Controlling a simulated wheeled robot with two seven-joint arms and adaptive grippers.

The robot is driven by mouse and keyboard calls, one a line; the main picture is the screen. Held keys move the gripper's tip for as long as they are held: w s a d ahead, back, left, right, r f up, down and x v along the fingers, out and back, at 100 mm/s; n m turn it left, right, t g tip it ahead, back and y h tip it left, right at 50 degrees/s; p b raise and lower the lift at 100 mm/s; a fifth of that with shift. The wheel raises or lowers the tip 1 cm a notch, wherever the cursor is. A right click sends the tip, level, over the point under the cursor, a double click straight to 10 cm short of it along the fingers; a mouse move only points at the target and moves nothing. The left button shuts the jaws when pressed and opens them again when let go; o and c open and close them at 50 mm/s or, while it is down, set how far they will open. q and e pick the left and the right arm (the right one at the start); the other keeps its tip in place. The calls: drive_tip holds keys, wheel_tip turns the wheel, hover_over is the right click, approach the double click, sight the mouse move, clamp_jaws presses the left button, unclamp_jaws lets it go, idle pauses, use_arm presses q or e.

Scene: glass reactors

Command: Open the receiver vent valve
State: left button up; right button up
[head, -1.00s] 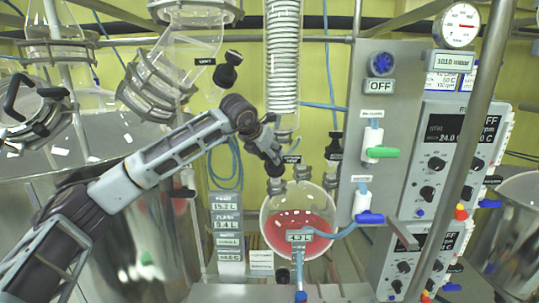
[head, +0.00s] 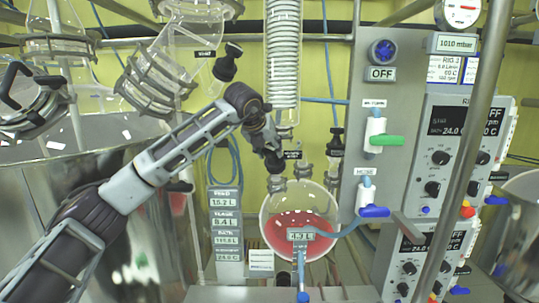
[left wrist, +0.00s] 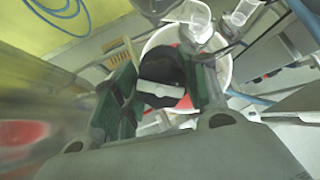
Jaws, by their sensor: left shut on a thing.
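The receiver is a round glass flask (head: 300,222) with red liquid, low in the middle of the head view. In the head view the gripper mostly hides the knob. My right gripper is not in view.
A coiled glass condenser (head: 283,60) stands above the receiver. Another black knob (head: 228,62) with a vent label is higher up on the left. A grey panel with a green-handled valve (head: 385,140) and a blue-handled valve (head: 373,211) stands on the right. A metal post crosses in front.

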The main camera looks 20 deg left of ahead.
use_arm(q)
drive_tip(key=shift+n+b, duration=0.4)
drive_tip(key=shift+n, duration=0.3)
drive_tip(key=shift+r+n, duration=0.15)
drive_tip(key=shift+n, duration=0.15)
drive_tip(key=o, duration=1)
drive_tip(key=shift+o, duration=0.2)
drive_tip(key=shift+s+r, duration=0.35)
drive_tip(key=shift+s, duration=0.05)
drive_tip(key=v, duration=1)
drive_tip(key=shift+s+r, duration=0.25)
drive_tip(key=shift+r, duration=0.1)
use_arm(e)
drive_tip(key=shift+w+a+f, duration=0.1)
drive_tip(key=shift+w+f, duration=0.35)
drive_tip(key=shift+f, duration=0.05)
use_arm(q)
drive_tip(key=shift+d+f, duration=0.1)
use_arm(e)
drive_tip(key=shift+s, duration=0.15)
